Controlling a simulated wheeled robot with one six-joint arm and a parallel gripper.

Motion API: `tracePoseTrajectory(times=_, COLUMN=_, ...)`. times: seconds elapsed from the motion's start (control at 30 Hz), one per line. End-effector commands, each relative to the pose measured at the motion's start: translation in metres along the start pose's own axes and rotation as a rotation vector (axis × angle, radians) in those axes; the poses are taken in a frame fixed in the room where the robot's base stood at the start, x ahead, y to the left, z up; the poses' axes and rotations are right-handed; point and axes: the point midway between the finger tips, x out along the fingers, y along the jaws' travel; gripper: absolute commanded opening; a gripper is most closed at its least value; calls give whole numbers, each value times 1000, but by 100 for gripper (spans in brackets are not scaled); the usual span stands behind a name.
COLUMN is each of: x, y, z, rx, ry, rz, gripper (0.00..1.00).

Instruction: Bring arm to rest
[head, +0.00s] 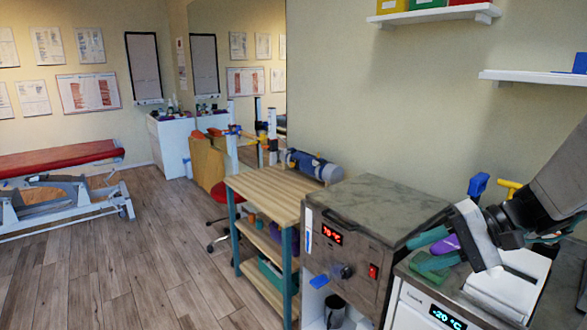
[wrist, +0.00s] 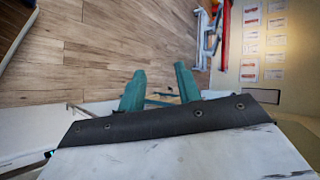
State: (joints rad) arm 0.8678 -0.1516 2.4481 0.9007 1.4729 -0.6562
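My gripper (head: 415,253) is at the right of the head view, with its teal fingers pointing left. It hangs above the white unit marked -20 °C (head: 425,308), near the right side of the grey heater box marked 70 °C (head: 350,240). In the wrist view my gripper (wrist: 160,72) shows its two fingers apart, with nothing held between them. A purple thing (head: 446,244) shows near the fingers in the head view; I cannot tell what it is, but it does not show between them in the wrist view.
A green block (head: 432,274) lies below the fingers. Blue (head: 478,184) and yellow (head: 509,187) handles stand behind the arm. A wooden shelf trolley (head: 268,190) bears a blue roll (head: 312,166). Wall shelves (head: 440,14) hang above. Open floor (head: 110,255) and a red treatment bed (head: 60,158) are at left.

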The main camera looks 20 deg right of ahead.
Motion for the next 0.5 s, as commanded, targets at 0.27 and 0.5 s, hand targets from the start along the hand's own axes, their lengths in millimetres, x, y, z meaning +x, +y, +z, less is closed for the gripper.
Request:
tracePoseTrajectory(times=0.27, x=43, y=-9, z=88, rx=-198, ry=-208, rz=489, gripper=34)
tracePoseTrajectory(times=0.5, x=38, y=-4, z=127, rx=-437, ry=-169, rz=830, gripper=34)
